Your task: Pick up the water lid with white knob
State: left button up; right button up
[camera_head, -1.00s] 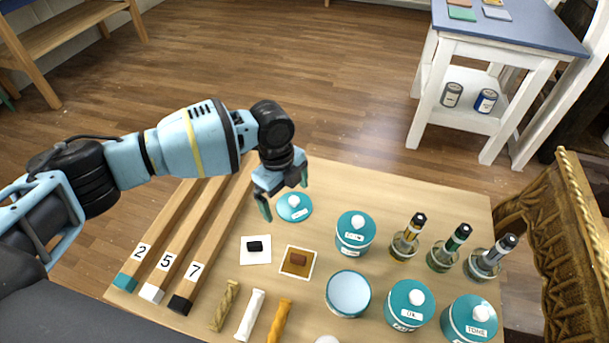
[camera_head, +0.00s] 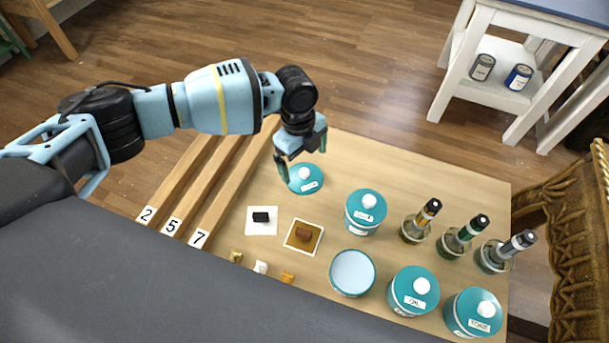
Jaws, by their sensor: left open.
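A teal lid with a white knob (camera_head: 305,179) and a small white label lies flat on the wooden table; the label is too small to read. My left gripper (camera_head: 303,165) is open just above this lid, pointing down with its fingers around the knob area, and I cannot tell if it touches. An open teal canister (camera_head: 352,272) without a lid stands nearer. Other teal canisters with white-knobbed lids stand at the right: one behind it (camera_head: 366,211), one labelled OIL (camera_head: 413,290), and one at the corner (camera_head: 473,313). My right gripper is not in view.
A gilt carved piece (camera_head: 580,230) borders the right.

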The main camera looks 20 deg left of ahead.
aim_at(304, 170)
pick_arm(q)
jog(key=shift+s+f, duration=0.1)
jog(key=shift+f, duration=2.3)
jog(key=c, duration=0.9)
jog(key=shift+r, duration=0.1)
notch_tip(304, 170, up, 10)
jog(key=shift+p, duration=0.4)
